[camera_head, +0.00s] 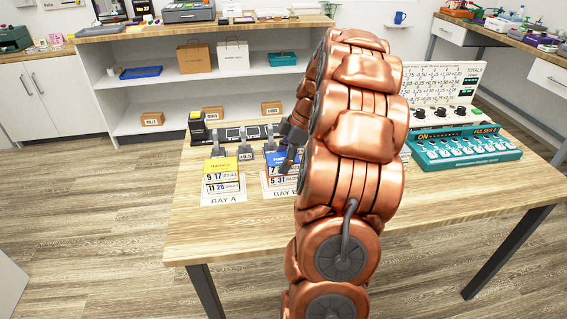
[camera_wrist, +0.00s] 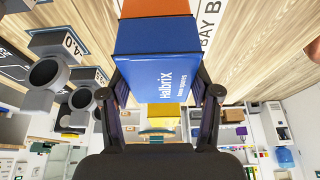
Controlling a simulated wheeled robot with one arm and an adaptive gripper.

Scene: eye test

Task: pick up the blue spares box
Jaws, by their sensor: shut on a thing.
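The blue box (camera_wrist: 160,65), printed "Halbrix" in white, sits between the two dark fingers of my gripper (camera_wrist: 160,92) in the wrist view. The fingers are shut on its sides. An orange part (camera_wrist: 155,8) adjoins it at the top of that view; I cannot tell if it belongs to the same box. In the head view the blue box (camera_head: 281,159) shows at Bay B on the table, partly covered by my arm. My gripper is mostly hidden there behind the copper arm. I cannot tell if the box is clear of the table.
A yellow-topped Halbrix box (camera_head: 221,166) stands at Bay A to the left. Grey ringed fixtures (camera_wrist: 52,72) are close to the gripper's left in the wrist view. A teal console (camera_head: 465,148) stands right on the table (camera_head: 240,235). The table's front is clear.

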